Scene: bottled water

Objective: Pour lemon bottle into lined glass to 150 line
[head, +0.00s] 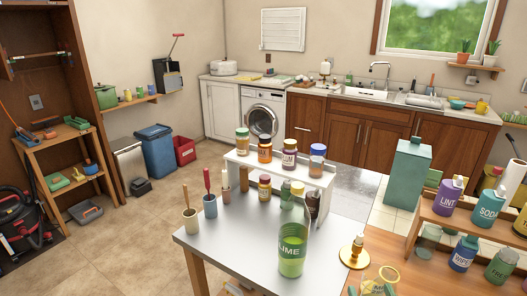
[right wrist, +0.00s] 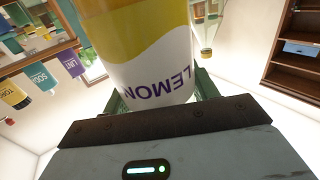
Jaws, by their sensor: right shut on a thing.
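In the right wrist view the lemon bottle (right wrist: 150,60) fills the upper middle. Its label is yellow and white, with LEMON reading upside down in the picture. My right gripper (right wrist: 162,98) is shut on it, with a green finger on each side. In the head view the right gripper (head: 373,288) shows only partly at the bottom edge, by a yellow ring (head: 388,273) that seems to be part of the lemon bottle. The bottle's fill level is not clear. I cannot make out a lined glass or a 150 line. My left gripper is not in view.
A tall LIME bottle (head: 293,242) stands on the white table (head: 235,245), left of my right gripper. A small white rack (head: 240,160) with several jars stands behind it. A brass piece (head: 354,254) is close by. A wooden rack (head: 455,222) with several labelled bottles is at right.

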